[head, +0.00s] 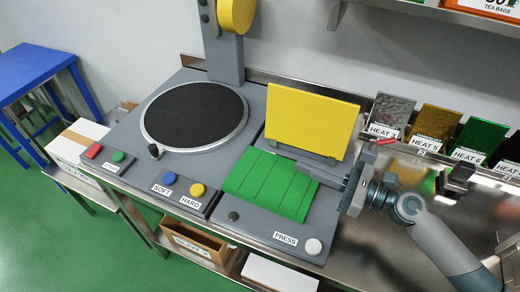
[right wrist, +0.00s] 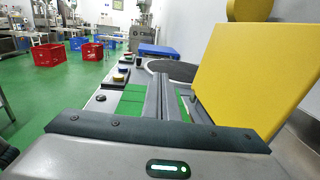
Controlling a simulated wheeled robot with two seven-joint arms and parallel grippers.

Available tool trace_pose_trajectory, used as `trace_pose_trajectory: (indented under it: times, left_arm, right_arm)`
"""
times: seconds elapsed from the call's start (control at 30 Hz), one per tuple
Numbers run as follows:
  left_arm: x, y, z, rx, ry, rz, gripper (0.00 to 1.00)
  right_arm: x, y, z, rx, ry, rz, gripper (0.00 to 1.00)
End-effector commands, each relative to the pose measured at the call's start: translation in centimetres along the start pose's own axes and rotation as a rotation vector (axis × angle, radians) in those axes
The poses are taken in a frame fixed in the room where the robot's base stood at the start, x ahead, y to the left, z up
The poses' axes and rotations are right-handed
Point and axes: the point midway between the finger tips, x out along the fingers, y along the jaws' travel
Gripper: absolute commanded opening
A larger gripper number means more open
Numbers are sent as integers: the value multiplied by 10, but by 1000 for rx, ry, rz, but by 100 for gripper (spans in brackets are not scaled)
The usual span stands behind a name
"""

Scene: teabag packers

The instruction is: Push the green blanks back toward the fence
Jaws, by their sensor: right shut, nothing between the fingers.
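The green blanks (head: 268,184) lie side by side as flat strips on the grey press bed (head: 262,222), in front of an upright yellow plate (head: 312,118). Which part is the fence I cannot tell for sure. My right gripper (head: 312,172) is shut and empty, its fingers reaching in from the right along the back right edge of the blanks. Whether it touches them I cannot tell. In the right wrist view the green blanks (right wrist: 122,103) show left of the fingers, with a little green to their right. My left gripper is not in view.
A round black turntable (head: 194,115) stands left of the press. The press button (head: 313,246) and a dark knob (head: 233,216) sit at the front edge. Labelled coloured panels (head: 437,124) line the back right. A blue table (head: 32,70) stands far left.

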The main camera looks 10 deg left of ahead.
Motion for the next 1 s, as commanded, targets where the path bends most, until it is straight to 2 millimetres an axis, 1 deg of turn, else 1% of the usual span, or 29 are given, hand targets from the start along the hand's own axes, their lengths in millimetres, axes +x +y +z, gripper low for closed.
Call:
trace_pose_trajectory:
  times: [0.03, 0.3, 0.5, 0.6, 0.7, 0.8, 1.0]
  left_arm:
    - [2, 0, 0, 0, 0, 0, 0]
    - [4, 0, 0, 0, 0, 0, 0]
    - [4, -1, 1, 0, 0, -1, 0]
    - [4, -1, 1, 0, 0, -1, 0]
    - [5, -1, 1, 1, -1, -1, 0]
    - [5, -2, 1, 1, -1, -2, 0]
    - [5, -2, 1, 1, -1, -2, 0]
  right_arm:
    - [12, 0, 1, -3, -3, 2, 0]
    - [68, 0, 2, -2, -3, 2, 0]
    - [105, 0, 1, 0, -2, 2, 0]
    - [118, 0, 0, 1, -1, 1, 0]
    - [128, 0, 0, 0, -1, 1, 0]
    - [133, 0, 0, 0, 0, 0, 0]
    - [134, 0, 0, 0, 0, 0, 0]
